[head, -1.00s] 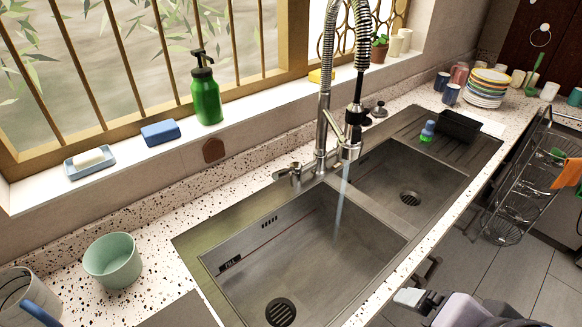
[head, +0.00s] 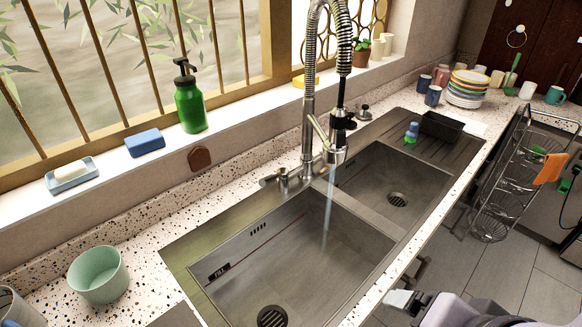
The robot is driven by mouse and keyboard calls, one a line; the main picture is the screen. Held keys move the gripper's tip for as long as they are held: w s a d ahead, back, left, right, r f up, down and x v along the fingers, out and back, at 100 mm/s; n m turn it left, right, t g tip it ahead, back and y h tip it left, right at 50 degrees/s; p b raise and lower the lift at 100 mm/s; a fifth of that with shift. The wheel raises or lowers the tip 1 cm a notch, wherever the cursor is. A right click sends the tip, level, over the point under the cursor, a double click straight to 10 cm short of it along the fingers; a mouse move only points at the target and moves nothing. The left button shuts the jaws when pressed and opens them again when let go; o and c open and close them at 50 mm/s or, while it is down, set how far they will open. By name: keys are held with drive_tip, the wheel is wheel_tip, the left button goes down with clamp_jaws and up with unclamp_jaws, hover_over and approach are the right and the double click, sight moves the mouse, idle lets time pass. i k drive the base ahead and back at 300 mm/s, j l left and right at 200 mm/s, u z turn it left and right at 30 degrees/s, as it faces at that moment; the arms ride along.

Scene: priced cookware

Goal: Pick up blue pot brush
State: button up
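A small blue brush with a green lower part (head: 411,132) stands on the sink's drainboard at the right, beside a black tray. I take it to be the blue pot brush; it is small in the head view. Part of my arm, with a pale tip that may be my gripper (head: 399,300), shows at the bottom right, in front of the counter edge. It is well apart from the brush. Its fingers are not clear, so I cannot tell whether it is open or shut.
A double sink (head: 290,250) has a tall tap (head: 308,110) with running water. The black tray (head: 446,126), stacked plates (head: 468,88) and mugs stand near the brush. A wire rack (head: 507,185) stands right of the counter. A green pot (head: 98,275) sits at left.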

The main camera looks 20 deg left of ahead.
sight(411, 136)
drive_tip(key=i+l+u, duration=0.2)
drive_tip(key=i+l, duration=0.15)
drive_tip(key=i+l+u, duration=0.2)
drive_tip(key=i+l, duration=0.15)
drive_tip(key=i+l+u, duration=0.2)
drive_tip(key=i+l, duration=0.15)
drive_tip(key=i+l+u, duration=0.2)
drive_tip(key=l, duration=0.4)
drive_tip(key=i+l+u, duration=0.15)
drive_tip(key=i+l, duration=0.2)
drive_tip(key=l, duration=0.2)
drive_tip(key=i+l+u, duration=0.2)
drive_tip(key=l, duration=0.35)
drive_tip(key=i+l+u, duration=0.2)
drive_tip(key=l, duration=0.4)
drive_tip(key=i+l+u, duration=0.2)
drive_tip(key=l, duration=0.45)
